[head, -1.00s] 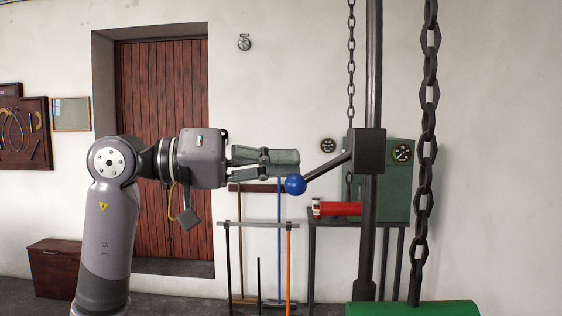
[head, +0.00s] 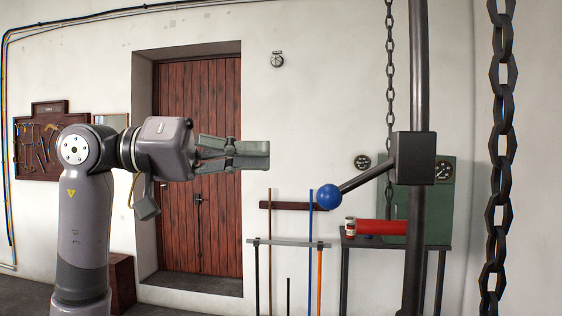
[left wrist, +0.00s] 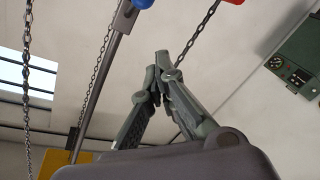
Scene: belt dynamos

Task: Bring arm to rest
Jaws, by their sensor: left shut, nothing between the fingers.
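My left arm stands at the left of the head view, its forearm reaching right. My left gripper (head: 266,155) is shut and empty in front of the wall, right of the wooden door. Its fingertips meet in the left wrist view (left wrist: 162,56). A dark lever with a blue ball knob (head: 328,197) juts from a box (head: 415,158) on a dark upright post. The gripper is apart from the knob, up and left of it in the head view. Part of a blue knob also shows at the top of the left wrist view (left wrist: 143,3). My right gripper is not in view.
Heavy chains hang beside the post (head: 418,60) and at the far right (head: 500,150). A table with a red cylinder (head: 382,227) and a green gauge cabinet (head: 441,190) stands behind. Long-handled tools lean on a rack (head: 290,243).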

